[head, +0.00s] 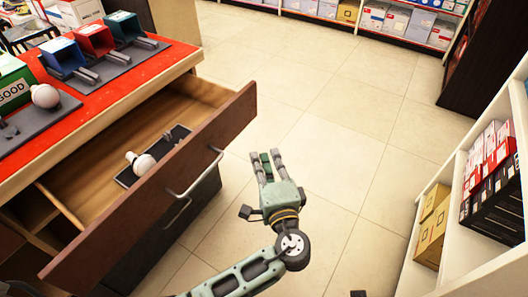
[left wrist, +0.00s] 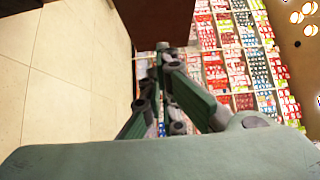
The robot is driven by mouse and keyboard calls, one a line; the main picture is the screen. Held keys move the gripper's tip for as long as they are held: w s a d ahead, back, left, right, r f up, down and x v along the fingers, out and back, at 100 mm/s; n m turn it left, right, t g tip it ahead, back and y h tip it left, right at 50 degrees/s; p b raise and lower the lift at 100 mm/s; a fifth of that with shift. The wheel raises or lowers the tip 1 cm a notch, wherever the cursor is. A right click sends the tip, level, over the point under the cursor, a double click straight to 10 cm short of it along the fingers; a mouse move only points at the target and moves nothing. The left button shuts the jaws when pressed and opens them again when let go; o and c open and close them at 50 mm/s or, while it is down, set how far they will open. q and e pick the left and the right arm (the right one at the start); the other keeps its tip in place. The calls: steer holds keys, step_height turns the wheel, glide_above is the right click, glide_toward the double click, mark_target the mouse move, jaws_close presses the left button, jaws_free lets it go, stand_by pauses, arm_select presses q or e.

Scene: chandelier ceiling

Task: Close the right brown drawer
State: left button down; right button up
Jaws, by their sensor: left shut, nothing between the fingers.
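The brown drawer (head: 165,190) under the red-topped counter is pulled well open, with its inside showing. Its metal bar handle (head: 181,191) is on the outer face. My left gripper (head: 265,158) is shut and empty, to the right of the drawer front and apart from the handle in the head view. Its fingers (left wrist: 160,62) also show in the left wrist view, below a dark brown panel (left wrist: 155,20) that looks like part of the drawer. My right gripper is not in view.
Inside the drawer lies a black tray (head: 178,139) with a white bulb (head: 141,163). The counter (head: 150,65) carries blue, red and teal bins. A white shelf (head: 447,178) with boxes stands at right. The tiled floor between is clear.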

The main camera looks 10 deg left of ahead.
arm_select(q)
steer(key=s+a+x, duration=0.1)
steer(key=a+x, duration=0.1)
steer(key=x, duration=0.9)
steer(key=shift+w+a, duration=0.25)
steer(key=shift+a, duration=0.15)
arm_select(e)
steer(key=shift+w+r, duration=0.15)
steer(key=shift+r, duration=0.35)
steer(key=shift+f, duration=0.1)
arm_select(q)
steer(key=shift+f, duration=0.1)
